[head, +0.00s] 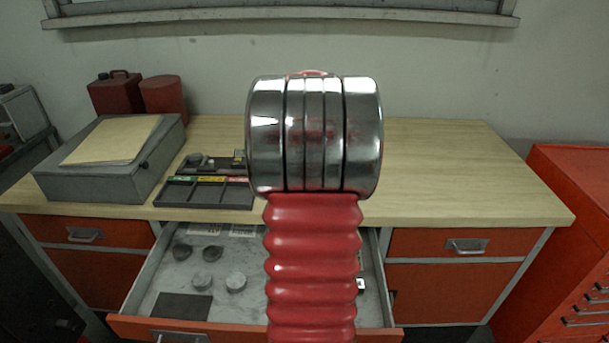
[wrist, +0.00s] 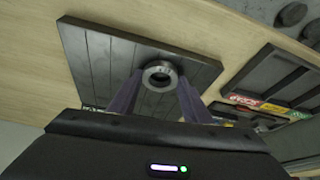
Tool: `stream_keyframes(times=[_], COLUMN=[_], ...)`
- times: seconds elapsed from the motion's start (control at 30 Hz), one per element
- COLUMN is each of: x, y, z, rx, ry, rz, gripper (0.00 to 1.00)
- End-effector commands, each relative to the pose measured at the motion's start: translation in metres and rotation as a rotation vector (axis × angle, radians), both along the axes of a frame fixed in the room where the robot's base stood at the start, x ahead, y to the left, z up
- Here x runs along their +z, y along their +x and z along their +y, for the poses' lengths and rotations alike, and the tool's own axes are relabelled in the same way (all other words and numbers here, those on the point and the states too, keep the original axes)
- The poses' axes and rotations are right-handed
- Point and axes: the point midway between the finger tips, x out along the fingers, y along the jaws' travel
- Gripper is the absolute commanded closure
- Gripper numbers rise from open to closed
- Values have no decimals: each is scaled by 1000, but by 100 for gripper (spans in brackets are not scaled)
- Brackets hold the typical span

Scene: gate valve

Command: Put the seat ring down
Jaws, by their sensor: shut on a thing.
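In the wrist view the seat ring (wrist: 160,75) is a small grey metal ring with a dark hole. It sits between the tips of the two dark fingers of my gripper (wrist: 158,88), which is shut on it. Behind the ring is a dark grooved board (wrist: 98,62) on the wooden bench. I cannot tell whether the ring touches the board or is held above it. In the head view my own arm hides the ring, the board and my gripper.
A black sectioned tray (head: 208,192) with coloured labels lies left of my arm on the bench (head: 440,170). A grey box (head: 110,165) with a folder stands further left. An open drawer (head: 225,270) with several round parts juts out below. The bench's right side is clear.

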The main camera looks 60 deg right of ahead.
Motion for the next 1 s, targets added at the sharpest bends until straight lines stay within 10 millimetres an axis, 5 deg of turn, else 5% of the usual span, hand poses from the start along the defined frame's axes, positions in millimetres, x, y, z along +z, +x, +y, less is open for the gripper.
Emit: stream_keyframes(times=[0.37,0.4,0.67,1.0], x=[-3,-4,-4,0], y=[0,0,0,0], z=[0,0,0,0], rx=[0,0,0,1], ry=[-2,-1,-1,-2], rz=[-1,-1,-1,-1], gripper=[83,55,37,37])
